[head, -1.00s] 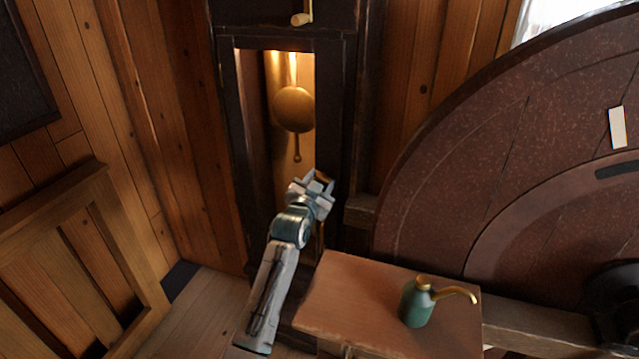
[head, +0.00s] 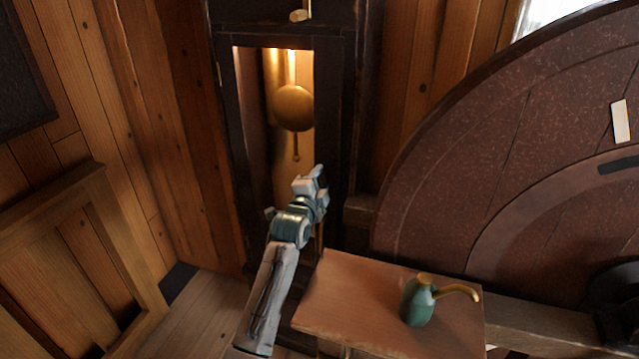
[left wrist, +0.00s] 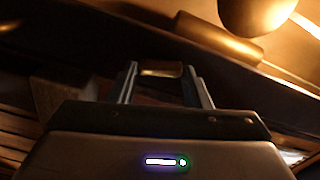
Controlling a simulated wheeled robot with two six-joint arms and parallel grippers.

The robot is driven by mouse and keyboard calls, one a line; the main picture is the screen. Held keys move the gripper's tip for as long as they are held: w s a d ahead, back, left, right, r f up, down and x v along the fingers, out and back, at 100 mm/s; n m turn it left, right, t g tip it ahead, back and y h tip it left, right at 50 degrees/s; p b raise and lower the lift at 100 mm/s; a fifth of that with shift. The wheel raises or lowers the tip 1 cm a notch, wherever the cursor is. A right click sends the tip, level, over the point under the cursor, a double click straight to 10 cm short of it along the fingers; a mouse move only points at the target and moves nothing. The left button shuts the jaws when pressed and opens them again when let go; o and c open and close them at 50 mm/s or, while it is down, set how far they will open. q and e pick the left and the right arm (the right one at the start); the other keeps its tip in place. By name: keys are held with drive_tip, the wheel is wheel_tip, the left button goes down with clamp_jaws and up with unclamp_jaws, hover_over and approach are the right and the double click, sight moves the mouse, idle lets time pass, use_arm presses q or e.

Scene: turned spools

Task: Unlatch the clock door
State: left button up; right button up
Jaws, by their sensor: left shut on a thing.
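The tall dark clock case stands at the back centre, and its door (head: 334,110) frames a lit opening. Inside hangs a round brass pendulum (head: 293,108), which also shows at the top right of the left wrist view (left wrist: 255,12). My left gripper (head: 319,176) is at the right stile of the door, below the pendulum's level. In the left wrist view a small brass latch (left wrist: 160,71) sits between the fingertips, and the gripper is shut on it. The latch is hidden behind the gripper in the head view. The door looks closed. My right gripper is not in view.
A small wooden table (head: 345,300) stands in front with a green oil can (head: 417,302) on it. A large reddish-brown stone wheel (head: 480,150) fills the right side. A wooden panelled gate (head: 95,250) is at the left.

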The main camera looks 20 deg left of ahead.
use_arm(q)
drive_tip(key=shift+m, duration=1.6)
drive_tip(key=o, duration=1)
drive_tip(key=shift+f, duration=0.1)
drive_tip(key=shift+s, duration=0.15)
drive_tip(key=shift+s+f+b, duration=0.1)
drive_tip(key=shift+s+b, duration=0.2)
drive_tip(key=shift+b, duration=0.1)
drive_tip(key=shift+s+a+b, duration=0.15)
drive_tip(key=shift+s+b, duration=1.2)
drive_tip(key=shift+s, duration=3.65)
